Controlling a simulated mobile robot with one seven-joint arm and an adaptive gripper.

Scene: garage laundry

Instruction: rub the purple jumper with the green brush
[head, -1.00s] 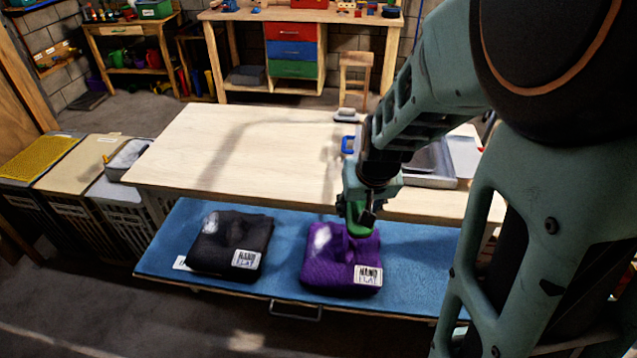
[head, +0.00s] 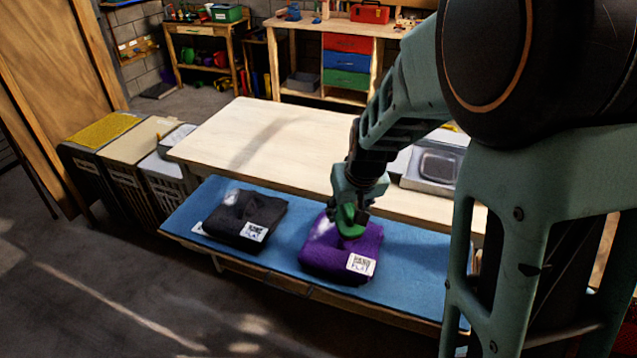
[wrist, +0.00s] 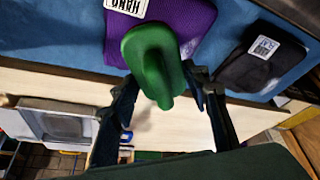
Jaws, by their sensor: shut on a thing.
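The folded purple jumper (head: 330,260) lies on the blue mat (head: 412,278), a white label at its front corner. It also shows in the wrist view (wrist: 193,22). My gripper (head: 350,208) is over the jumper's back part, shut on the green brush (wrist: 150,58). In the head view the brush (head: 349,223) is low at the jumper's top and looks to be touching it; the exact contact is hidden. There is a pale patch (head: 322,228) on the jumper's left side.
A folded dark jumper (head: 240,215) with a white label lies left on the same mat. The pale wooden table (head: 250,135) stands behind. A grey tray (head: 436,166) sits at its right end. Bins (head: 120,165) stand to the left.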

